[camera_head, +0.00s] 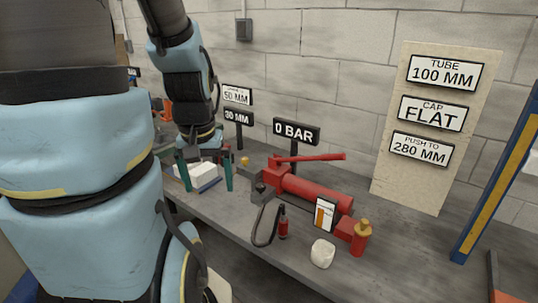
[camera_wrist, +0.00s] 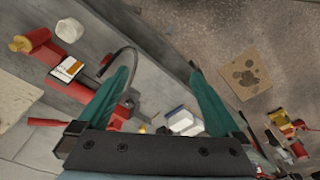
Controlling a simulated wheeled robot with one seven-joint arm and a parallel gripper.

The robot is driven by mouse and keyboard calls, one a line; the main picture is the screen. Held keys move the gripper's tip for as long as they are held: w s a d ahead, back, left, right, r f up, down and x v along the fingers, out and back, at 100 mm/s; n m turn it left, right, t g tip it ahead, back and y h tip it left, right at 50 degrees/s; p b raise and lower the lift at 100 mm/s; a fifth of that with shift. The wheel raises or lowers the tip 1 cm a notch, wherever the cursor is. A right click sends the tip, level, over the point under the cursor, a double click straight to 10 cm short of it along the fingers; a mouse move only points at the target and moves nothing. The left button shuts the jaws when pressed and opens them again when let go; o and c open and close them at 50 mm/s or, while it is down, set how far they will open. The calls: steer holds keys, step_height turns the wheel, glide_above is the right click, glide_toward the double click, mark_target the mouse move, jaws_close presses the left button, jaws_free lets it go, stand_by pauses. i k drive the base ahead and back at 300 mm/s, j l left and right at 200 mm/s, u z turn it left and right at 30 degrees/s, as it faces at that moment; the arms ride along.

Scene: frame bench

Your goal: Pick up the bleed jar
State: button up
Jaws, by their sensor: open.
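A small red jar with a dark top (camera_head: 283,224), which looks like the bleed jar, stands upright on the grey bench (camera_head: 262,262) beside a looping black hose (camera_head: 258,237). My gripper (camera_head: 208,188) is open, fingers pointing down, to the left of the jar and apart from it. A white block on a blue base (camera_head: 203,177) shows between and behind the fingers. In the wrist view the open gripper (camera_wrist: 161,74) has nothing between its teal fingers.
A red pump with a long handle (camera_head: 315,193) lies behind the jar. The "0 BAR" sign (camera_head: 296,132) rises behind.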

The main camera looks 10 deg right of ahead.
mark_target(323, 251)
steer(key=l+u, duration=0.1)
steer(key=u, duration=0.7)
steer(key=k+l+u, duration=0.2)
steer(key=k+u, duration=0.2)
steer(key=k+l+u, duration=0.1)
steer(key=k+u, duration=0.4)
steer(key=k, duration=0.6)
